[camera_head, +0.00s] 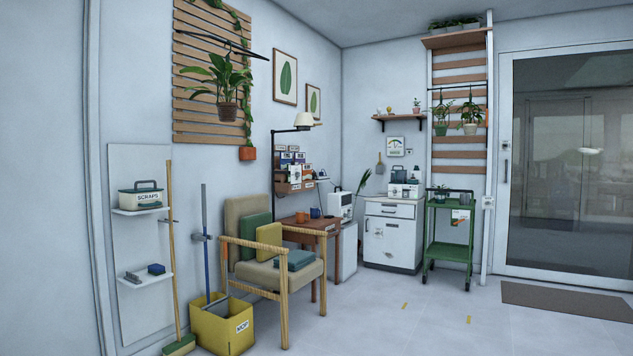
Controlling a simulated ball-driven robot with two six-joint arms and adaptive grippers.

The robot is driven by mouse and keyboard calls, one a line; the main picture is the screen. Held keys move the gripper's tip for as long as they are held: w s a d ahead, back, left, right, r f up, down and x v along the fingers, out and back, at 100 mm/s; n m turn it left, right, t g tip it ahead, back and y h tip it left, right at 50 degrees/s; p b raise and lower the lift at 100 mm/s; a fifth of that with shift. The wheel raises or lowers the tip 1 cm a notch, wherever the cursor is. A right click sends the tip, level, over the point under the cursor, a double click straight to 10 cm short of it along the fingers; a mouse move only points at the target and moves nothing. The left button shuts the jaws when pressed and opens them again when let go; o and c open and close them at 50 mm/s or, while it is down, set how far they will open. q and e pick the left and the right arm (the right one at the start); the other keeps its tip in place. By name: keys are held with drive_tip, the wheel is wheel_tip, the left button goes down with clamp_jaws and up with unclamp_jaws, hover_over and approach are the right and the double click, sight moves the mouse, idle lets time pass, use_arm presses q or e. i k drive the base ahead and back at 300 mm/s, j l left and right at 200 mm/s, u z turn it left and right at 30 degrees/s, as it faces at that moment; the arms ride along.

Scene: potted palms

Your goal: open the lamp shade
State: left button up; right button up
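A floor lamp with a cream shade (304,119) stands behind the chair near the left wall. Its dark pole (272,165) rises beside the chair back, and an arm reaches right to the shade. I cannot tell from here how the shade is hinged or whether it is open. Neither of my grippers is in view.
A wooden armchair (285,270) with cushions and a small brown table (308,225) stand below the lamp. A yellow mop bucket (222,322) and broom (171,240) are at the left. A green cart (449,250) stands farther right. The floor in front is clear.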

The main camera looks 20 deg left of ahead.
sight(303, 117)
drive_tip(key=i+z, duration=0.3)
drive_tip(key=i, duration=0.65)
drive_tip(key=i+u, duration=0.1)
drive_tip(key=i, duration=0.55)
drive_tip(key=i+u, duration=0.1)
drive_tip(key=i, duration=0.55)
drive_tip(key=i+l, duration=0.1)
drive_tip(key=i, duration=0.55)
drive_tip(key=i+l+u, duration=0.1)
drive_tip(key=i, duration=0.5)
drive_tip(key=i+l, duration=0.1)
drive_tip(key=i, duration=0.55)
drive_tip(key=i+l+u, duration=0.1)
drive_tip(key=i, duration=0.55)
drive_tip(key=i+j+u, duration=0.3)
drive_tip(key=i+u, duration=0.15)
drive_tip(key=i, duration=0.4)
drive_tip(key=i+u, duration=0.45)
drive_tip(key=i, duration=0.4)
drive_tip(key=i+l+u, duration=0.25)
drive_tip(key=i+u, duration=0.2)
drive_tip(key=i, duration=0.4)
drive_tip(key=i+l+u, duration=0.25)
drive_tip(key=i, duration=0.35)
drive_tip(key=i+j, duration=0.05)
drive_tip(key=j, duration=0.05)
